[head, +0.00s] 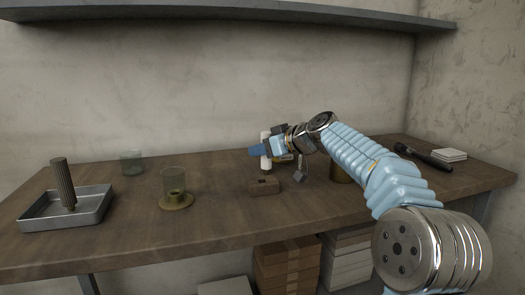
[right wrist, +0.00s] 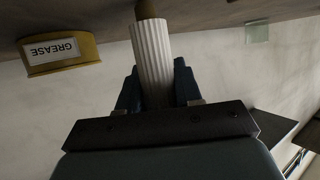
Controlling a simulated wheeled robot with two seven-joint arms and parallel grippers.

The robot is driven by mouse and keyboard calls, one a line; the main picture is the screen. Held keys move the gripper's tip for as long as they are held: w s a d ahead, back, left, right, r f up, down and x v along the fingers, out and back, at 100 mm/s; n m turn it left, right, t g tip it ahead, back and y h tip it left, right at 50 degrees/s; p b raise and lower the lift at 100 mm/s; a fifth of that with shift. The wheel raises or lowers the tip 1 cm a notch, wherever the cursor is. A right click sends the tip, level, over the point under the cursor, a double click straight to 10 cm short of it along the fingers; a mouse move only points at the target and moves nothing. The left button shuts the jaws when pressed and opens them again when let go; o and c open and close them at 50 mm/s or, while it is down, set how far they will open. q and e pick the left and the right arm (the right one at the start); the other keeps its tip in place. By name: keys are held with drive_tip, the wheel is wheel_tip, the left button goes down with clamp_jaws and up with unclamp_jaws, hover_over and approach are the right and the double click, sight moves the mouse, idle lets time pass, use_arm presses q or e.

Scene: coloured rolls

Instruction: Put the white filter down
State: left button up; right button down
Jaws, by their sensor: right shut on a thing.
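The white filter (head: 265,163) is a pleated upright cylinder over the middle of the table. My right gripper (head: 266,149) is shut on it from the right side. In the right wrist view the white filter (right wrist: 153,62) stands between the two blue fingers (right wrist: 158,90), with a brown piece (right wrist: 145,9) at its far end. That view looks upside down, with the table along the top. I cannot tell whether the filter's lower end touches the table. My left gripper is not in view.
A yellow grease tin (right wrist: 62,54) stands nearby. A metal tray (head: 92,208) with a dark ribbed cylinder (head: 63,180) and a glass on a brass base (head: 176,201) are to the left. A shelf (head: 240,14) hangs above.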

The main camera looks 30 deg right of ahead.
drive_tip(key=shift+f, duration=0.15)
drive_tip(key=c, duration=0.8)
unclamp_jaws()
drive_tip(key=shift+o, duration=0.2)
drive_tip(key=shift+r, duration=0.2)
drive_tip(key=shift+s+r, duration=0.1)
drive_tip(key=shift+s, duration=0.05)
drive_tip(key=v, duration=1.1)
drive_tip(key=shift+s+b, duration=0.35)
drive_tip(key=shift+s+r, duration=0.1)
